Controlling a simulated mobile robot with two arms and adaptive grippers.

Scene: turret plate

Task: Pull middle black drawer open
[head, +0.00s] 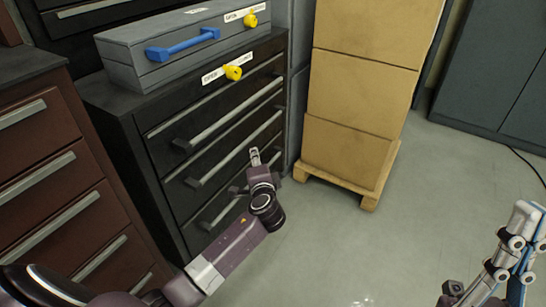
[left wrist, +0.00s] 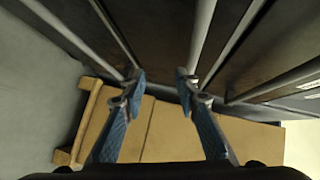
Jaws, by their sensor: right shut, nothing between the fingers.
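The black cabinet (head: 160,165) stands left of centre in the head view, with several drawers that look shut. The middle drawer's long grey handle (head: 222,163) slants across its front. My left gripper (head: 254,157) is in front of the cabinet by the right end of that handle. In the left wrist view its two blue-padded fingers (left wrist: 160,82) are apart, with nothing clearly held. Grey handle bars (left wrist: 203,35) run close to the fingertips; contact cannot be told. My right gripper (head: 524,215) is shut and empty at the lower right edge, away from the cabinet.
A grey case (head: 130,75) with a blue handle lies on the cabinet. Brown boxes (head: 360,90) stand on a wooden pallet (head: 372,196) to the cabinet's right. A reddish-brown drawer unit (head: 40,150) is at left. The floor (head: 400,245) in front is clear.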

